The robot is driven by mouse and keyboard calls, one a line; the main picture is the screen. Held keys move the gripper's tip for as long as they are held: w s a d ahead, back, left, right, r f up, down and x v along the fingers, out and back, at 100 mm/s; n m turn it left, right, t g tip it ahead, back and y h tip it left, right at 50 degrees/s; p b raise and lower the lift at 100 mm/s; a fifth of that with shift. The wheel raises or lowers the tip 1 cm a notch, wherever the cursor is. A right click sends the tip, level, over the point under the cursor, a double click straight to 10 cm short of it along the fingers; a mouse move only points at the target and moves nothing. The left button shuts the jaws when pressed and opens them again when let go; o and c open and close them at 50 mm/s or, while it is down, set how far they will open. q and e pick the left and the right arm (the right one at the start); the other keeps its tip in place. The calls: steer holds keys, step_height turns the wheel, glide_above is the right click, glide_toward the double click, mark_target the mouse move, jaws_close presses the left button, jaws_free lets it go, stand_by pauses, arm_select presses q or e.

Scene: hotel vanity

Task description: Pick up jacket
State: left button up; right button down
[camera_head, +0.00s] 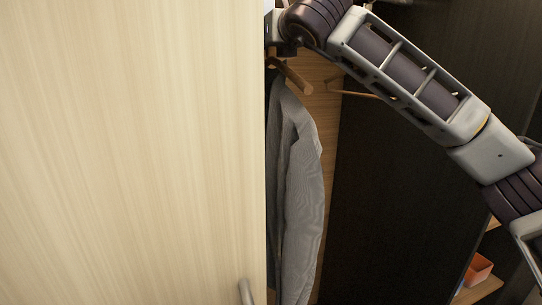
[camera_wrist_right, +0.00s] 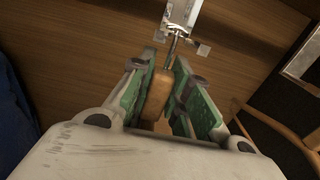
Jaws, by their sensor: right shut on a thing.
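A grey jacket (camera_head: 300,190) hangs in the wardrobe on a wooden hanger (camera_head: 295,77), partly hidden by the pale door. In the right wrist view the wooden hanger (camera_wrist_right: 159,94) lies between the green-padded fingers of my right gripper (camera_wrist_right: 168,78), which is shut on it just below its metal hook (camera_wrist_right: 172,48). In the head view my right arm reaches in from the right, and its fingers are mostly hidden near the top of the hanger. My left gripper is not in view.
A pale wooden door (camera_head: 130,150) with a handle (camera_head: 245,291) fills the left. Another empty wooden hanger (camera_head: 360,89) is close on the right. A dark panel (camera_head: 390,200) stands behind. An orange box (camera_head: 478,268) sits on a shelf at lower right.

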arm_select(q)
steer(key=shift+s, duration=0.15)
arm_select(e)
steer(key=shift+r, duration=0.1)
steer(key=shift+r, duration=0.2)
